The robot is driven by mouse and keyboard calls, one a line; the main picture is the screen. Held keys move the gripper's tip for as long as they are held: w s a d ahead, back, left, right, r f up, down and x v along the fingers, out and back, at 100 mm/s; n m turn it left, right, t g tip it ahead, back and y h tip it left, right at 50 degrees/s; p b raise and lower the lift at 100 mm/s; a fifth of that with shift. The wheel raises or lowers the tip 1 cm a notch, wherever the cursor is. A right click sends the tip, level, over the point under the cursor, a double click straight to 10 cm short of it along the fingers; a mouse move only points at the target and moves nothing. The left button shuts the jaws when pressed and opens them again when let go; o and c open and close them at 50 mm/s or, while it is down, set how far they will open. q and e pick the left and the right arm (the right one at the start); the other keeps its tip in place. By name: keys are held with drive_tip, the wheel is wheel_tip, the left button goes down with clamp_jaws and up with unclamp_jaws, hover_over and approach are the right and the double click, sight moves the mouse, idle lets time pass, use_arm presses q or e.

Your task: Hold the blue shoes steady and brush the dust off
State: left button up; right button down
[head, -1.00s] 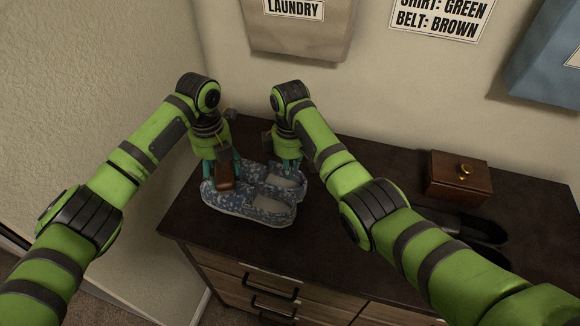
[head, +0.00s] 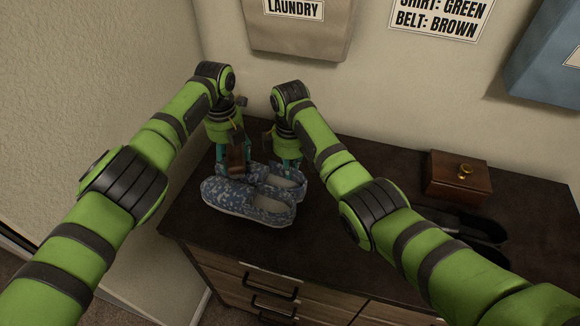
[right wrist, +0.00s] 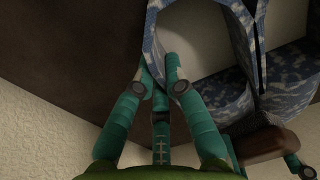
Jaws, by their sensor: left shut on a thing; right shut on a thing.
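Two blue patterned shoes lie side by side on the dresser: the front shoe (head: 226,196) and the back shoe (head: 256,171). My right gripper (head: 289,164) is shut on the heel wall of the back shoe. In the right wrist view, its fingers (right wrist: 160,85) pinch the edge of that shoe (right wrist: 154,42), with the pale insole beside them. My left gripper (head: 228,158) is shut on a brown brush (head: 236,158) above the left part of the shoes. The brush (right wrist: 262,145) also shows in the right wrist view. Whether it touches a shoe is unclear.
The dark dresser top (head: 350,240) is clear in front and to the right of the shoes. A wooden box with a gold knob (head: 458,176) and black shoes (head: 470,228) stand further right. A laundry bag (head: 300,38) hangs on the wall behind.

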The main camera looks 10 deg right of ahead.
use_arm(q)
drive_tip(key=shift+s+f, duration=0.1)
drive_tip(key=shift+f, duration=0.25)
use_arm(e)
drive_tip(key=shift+r, duration=0.15)
use_arm(q)
drive_tip(key=shift+s+a, duration=0.45)
drive_tip(key=shift+s, duration=0.2)
use_arm(e)
drive_tip(key=shift+w, duration=0.1)
use_arm(q)
drive_tip(key=shift+s+a+r, duration=0.15)
drive_tip(key=shift+s+a, duration=0.3)
drive_tip(key=shift+s, duration=0.25)
drive_tip(key=shift+s+a+r, duration=0.15)
drive_tip(key=shift+s+a, duration=0.3)
drive_tip(key=shift+s, duration=0.3)
drive_tip(key=shift+s+a+r, duration=0.15)
drive_tip(key=shift+s+a, duration=0.3)
drive_tip(key=shift+s, duration=0.25)
drive_tip(key=shift+w+d+f, duration=0.1)
drive_tip(key=shift+w+d, duration=0.4)
drive_tip(key=shift+w, duration=0.25)
drive_tip(key=shift+w+d+f, duration=0.1)
drive_tip(key=shift+w+d, duration=0.35)
drive_tip(key=shift+w, duration=0.3)
